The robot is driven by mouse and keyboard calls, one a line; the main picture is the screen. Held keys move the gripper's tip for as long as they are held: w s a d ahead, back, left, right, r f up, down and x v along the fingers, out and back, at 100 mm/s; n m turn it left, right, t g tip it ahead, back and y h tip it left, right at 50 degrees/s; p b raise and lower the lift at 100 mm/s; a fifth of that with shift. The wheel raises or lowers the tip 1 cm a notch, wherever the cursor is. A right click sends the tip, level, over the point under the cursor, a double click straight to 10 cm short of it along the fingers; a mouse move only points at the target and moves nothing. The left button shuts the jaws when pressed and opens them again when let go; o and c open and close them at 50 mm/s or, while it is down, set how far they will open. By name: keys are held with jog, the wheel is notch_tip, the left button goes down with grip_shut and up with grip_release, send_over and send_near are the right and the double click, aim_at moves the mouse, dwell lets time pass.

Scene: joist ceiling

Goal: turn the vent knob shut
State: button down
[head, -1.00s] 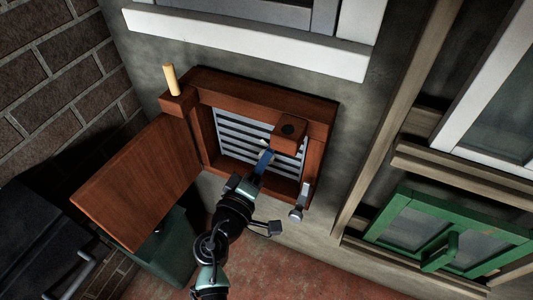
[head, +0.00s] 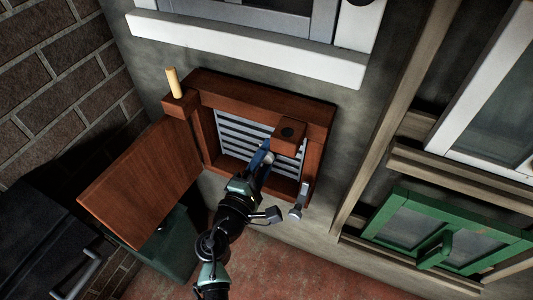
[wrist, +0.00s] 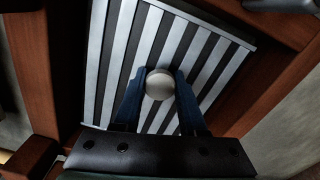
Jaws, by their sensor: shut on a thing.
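The vent is a panel of pale slats with dark gaps (head: 235,137), recessed in a reddish wooden frame (head: 262,91) on the grey wall. Its slats fill the upper wrist view (wrist: 120,50). The vent knob (wrist: 160,84) is round, pale and metallic, in front of the slats. My gripper (head: 263,156) reaches into the frame from below. In the wrist view its blue fingers stand one on each side of the knob and are shut on it. In the head view the fingers mostly hide the knob. Dark gaps still show between the slats.
A wooden door (head: 140,190) hangs open at the left of the frame. A wooden block (head: 289,135) juts out right above my fingers. A metal latch (head: 299,201) is at the lower right. A green window (head: 432,236) is farther right.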

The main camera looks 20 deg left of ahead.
jog(key=shift+f, duration=0.1)
dwell(0.3)
jog(key=shift+c, duration=2.3)
grip_release()
jog(key=s+p, duration=0.1)
jog(key=s, duration=1.2)
jog(key=shift+a, duration=0.25)
